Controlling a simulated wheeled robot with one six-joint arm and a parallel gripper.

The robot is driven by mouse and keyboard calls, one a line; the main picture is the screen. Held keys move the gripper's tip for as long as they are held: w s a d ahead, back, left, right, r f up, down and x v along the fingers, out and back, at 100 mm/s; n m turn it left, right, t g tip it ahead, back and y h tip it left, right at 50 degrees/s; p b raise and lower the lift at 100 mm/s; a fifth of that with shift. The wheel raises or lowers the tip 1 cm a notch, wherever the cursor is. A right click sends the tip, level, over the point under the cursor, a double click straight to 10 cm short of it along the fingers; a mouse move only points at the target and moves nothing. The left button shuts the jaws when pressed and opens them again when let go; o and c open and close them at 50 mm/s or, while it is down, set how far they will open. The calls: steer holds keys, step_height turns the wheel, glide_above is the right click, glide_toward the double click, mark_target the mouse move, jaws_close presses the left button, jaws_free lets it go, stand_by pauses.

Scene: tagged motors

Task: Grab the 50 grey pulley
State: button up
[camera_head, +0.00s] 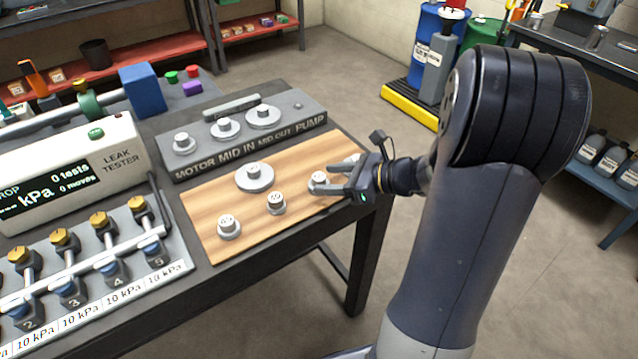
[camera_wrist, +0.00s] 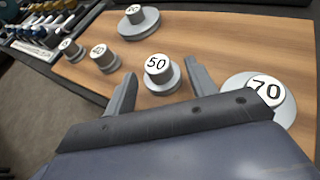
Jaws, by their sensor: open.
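The grey pulley marked 50 (camera_wrist: 158,74) stands upright on a wooden board (camera_wrist: 210,42) in the wrist view. It has a wide round base and a narrower hub with a white numbered top. My gripper (camera_wrist: 159,68) is open, with one finger on each side of this pulley and visible gaps between. In the head view the pulley (camera_head: 318,179) stands near the board's right end, partly hidden by my gripper (camera_head: 324,179), which reaches in from the right.
A larger pulley marked 70 (camera_wrist: 263,97) stands close to my right finger. Several other grey pulleys, including a wide one (camera_head: 254,178), stand on the board to the left. A grey rack labelled MOTOR, MID IN, MID OUT, PUMP (camera_head: 247,136) lies behind. A leak tester (camera_head: 68,170) stands left.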

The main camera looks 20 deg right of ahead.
mark_target(325, 180)
steer(key=x, duration=0.3)
steer(key=shift+w+a, duration=0.1)
steer(key=shift+a, duration=0.1)
steer(key=shift+c, duration=0.5)
steer(key=shift+f, duration=0.1)
steer(key=c, duration=1)
